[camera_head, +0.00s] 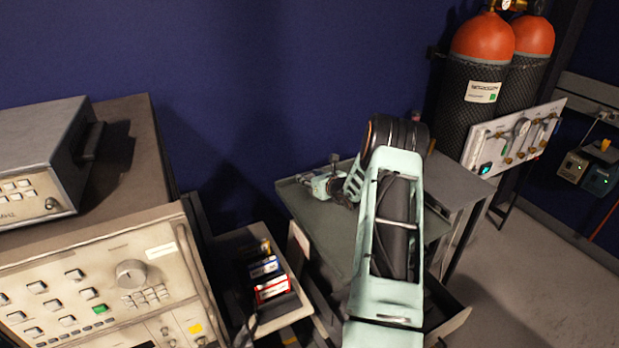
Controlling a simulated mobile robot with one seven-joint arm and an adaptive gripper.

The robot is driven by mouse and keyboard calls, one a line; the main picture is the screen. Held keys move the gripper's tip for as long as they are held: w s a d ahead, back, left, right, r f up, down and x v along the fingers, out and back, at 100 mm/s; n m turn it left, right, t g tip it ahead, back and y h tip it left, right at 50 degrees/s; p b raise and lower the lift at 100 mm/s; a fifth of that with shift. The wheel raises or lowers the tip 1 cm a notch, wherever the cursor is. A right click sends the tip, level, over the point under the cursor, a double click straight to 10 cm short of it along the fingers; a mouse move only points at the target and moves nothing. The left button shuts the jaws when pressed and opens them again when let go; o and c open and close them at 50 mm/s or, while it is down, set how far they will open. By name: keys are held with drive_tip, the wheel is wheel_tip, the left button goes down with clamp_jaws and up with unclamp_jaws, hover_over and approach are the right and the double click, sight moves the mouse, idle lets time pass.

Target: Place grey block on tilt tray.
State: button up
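My pale green arm rises from the bottom right of the middle to a black joint at its top, and hides much of the bench behind it. I cannot make out my gripper's fingertips, nor whether they hold anything. A small pale green and dark metal device (325,184) sits at the back left of the grey-green bench top (325,225), left of my arm. I cannot tell whether it is the tilt tray or part of my arm. I cannot make out a grey block; it may be hidden behind my arm.
A bin (292,307) with several small boxes stands left of the bench. A large instrument cabinet (130,275) fills the lower left. An open drawer (455,318) juts out at the lower right. Orange-topped gas cylinders (483,38) stand at the back right.

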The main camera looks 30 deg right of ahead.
drive_tip(key=shift+o, duration=0.3)
drive_tip(key=shift+r, duration=0.25)
drive_tip(key=v, duration=1.2)
drive_tip(key=shift+f, duration=0.2)
